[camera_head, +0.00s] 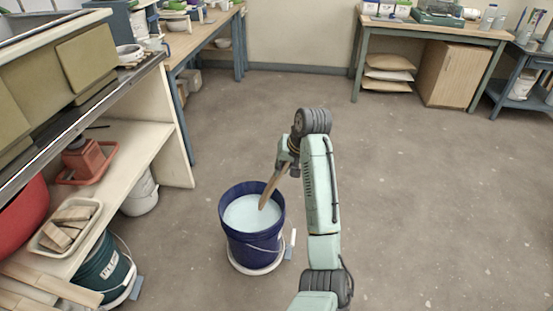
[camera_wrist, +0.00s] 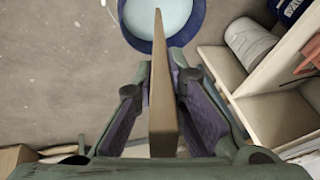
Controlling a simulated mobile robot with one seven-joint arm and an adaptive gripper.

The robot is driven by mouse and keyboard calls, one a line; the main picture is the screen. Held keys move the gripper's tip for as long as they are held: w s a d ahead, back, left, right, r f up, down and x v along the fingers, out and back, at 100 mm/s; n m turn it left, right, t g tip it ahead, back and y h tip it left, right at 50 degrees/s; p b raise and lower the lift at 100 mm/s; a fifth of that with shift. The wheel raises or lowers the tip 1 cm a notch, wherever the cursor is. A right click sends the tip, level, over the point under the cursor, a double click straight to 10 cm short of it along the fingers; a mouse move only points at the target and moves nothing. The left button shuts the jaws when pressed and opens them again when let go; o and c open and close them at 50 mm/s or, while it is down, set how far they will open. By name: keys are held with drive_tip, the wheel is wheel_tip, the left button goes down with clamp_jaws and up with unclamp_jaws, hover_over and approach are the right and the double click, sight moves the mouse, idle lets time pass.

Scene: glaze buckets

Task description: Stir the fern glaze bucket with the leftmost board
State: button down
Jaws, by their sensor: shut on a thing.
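A dark blue bucket (camera_head: 250,245) of pale blue glaze (camera_head: 245,214) stands on a white round base on the floor. It also shows at the top of the wrist view (camera_wrist: 132,35). My gripper (camera_head: 288,158) is above the bucket's far right side, shut on a brown wooden board (camera_head: 272,190). In the wrist view the board (camera_wrist: 161,90) runs between the purple pads of my gripper (camera_wrist: 160,92). The board slants down, its lower end over the glaze inside the rim. I cannot tell whether its tip touches the glaze. No bucket label reading fern is legible.
A dark teal labelled bucket (camera_head: 103,275) stands at lower left beside the shelf unit (camera_head: 135,140). A white bucket (camera_head: 141,196) is under the shelf. A tray of wooden blocks (camera_head: 50,245) and pale planks (camera_head: 48,284) are at left. The floor to the right is clear.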

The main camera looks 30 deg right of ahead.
sight(270, 190)
drive_tip(key=shift+s+b+x, duration=0.1)
drive_tip(key=shift+b+x, duration=0.9)
drive_tip(key=shift+b, duration=0.05)
drive_tip(key=shift+s+b+x, duration=0.15)
drive_tip(key=shift+b+x, duration=0.85)
drive_tip(key=b+x, duration=0.2)
drive_tip(key=x, duration=0.4)
drive_tip(key=b+x, duration=0.1)
drive_tip(key=x, duration=0.5)
drive_tip(key=shift+s+a+f+b, duration=0.15)
drive_tip(key=shift+f+b, duration=0.2)
drive_tip(key=shift+b, duration=0.05)
drive_tip(key=shift+b+x, duration=1.8)
drive_tip(key=shift+x, duration=2.35)
drive_tip(key=shift+s, duration=0.1)
